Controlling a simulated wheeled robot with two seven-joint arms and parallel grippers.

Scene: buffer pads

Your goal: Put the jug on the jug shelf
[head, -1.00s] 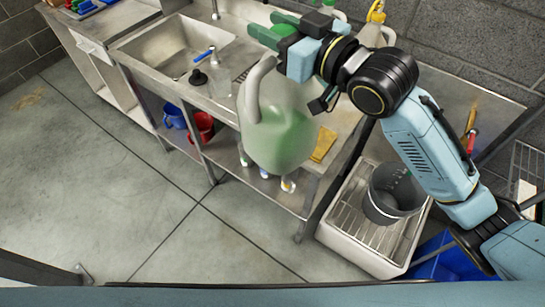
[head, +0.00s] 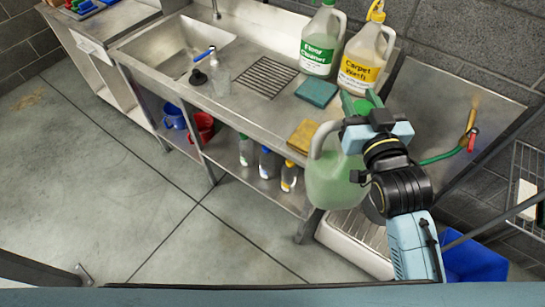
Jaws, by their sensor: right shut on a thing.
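The held jug (head: 333,183) is pale green and see-through, with a pale handle. It hangs roughly upright in front of the counter's right end. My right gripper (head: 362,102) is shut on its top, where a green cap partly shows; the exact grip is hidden. Two more jugs stand on the back of the steel counter (head: 240,110): a green-labelled Floor Cleaner jug (head: 320,42) and a yellow-labelled Carpet Wash jug (head: 364,58). I cannot tell which surface is the jug shelf. My left gripper is not in view.
A teal pad (head: 316,92) and a yellow pad (head: 303,136) lie on the counter. Spray bottles (head: 266,162) and red (head: 201,128) and blue buckets stand below it. A white floor basin (head: 350,240) lies under the jug, with a blue bin (head: 475,258) to the right. The left floor is clear.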

